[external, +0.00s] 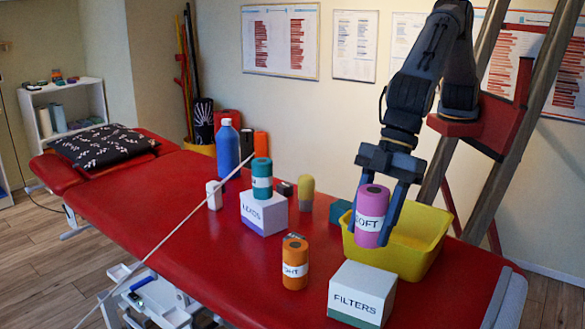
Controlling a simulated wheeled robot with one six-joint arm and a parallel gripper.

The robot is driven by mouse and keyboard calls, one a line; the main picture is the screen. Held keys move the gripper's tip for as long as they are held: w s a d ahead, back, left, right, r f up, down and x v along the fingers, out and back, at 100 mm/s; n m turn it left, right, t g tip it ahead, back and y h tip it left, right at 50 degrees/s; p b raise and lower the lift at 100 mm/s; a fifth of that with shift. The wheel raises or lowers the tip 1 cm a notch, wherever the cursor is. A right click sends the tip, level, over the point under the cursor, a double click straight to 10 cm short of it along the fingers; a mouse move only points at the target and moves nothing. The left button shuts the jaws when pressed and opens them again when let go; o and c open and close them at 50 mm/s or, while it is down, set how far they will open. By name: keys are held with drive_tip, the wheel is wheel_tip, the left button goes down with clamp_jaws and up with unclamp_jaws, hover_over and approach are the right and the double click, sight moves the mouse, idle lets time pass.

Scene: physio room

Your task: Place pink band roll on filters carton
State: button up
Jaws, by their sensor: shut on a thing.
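The pink band roll (370,215), with a white label reading "SOFT", is upright between the fingers of my gripper (380,222). My gripper points down and is shut on the roll, in front of or over the left part of the yellow tub (425,240). I cannot tell whether the roll touches the tub. The filters carton (361,294) is a white box with a green lower edge and a "FILTERS" label. It stands on the red table in front of the tub, below the roll in the picture, and its top is bare.
An orange roll (295,262) stands left of the carton. Behind it are the leads carton (264,212) with a teal roll (262,181) on top, a white bottle (214,195), a blue bottle (228,150) and a yellow-grey cylinder (306,193). A thin pale rod crosses the left side.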

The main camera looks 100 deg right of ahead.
drive_tip(key=shift+f+p, duration=0.95)
drive_tip(key=shift+f, duration=3.45)
drive_tip(key=shift+f, duration=0.25)
drive_tip(key=o, duration=1.3)
drive_tip(key=shift+r, duration=0.1)
drive_tip(key=shift+r, duration=0.2)
drive_tip(key=b+v, duration=0.2)
drive_tip(key=v, duration=0.9)
drive_tip(key=shift+s+d+r, duration=0.1)
drive_tip(key=shift+r, duration=0.3)
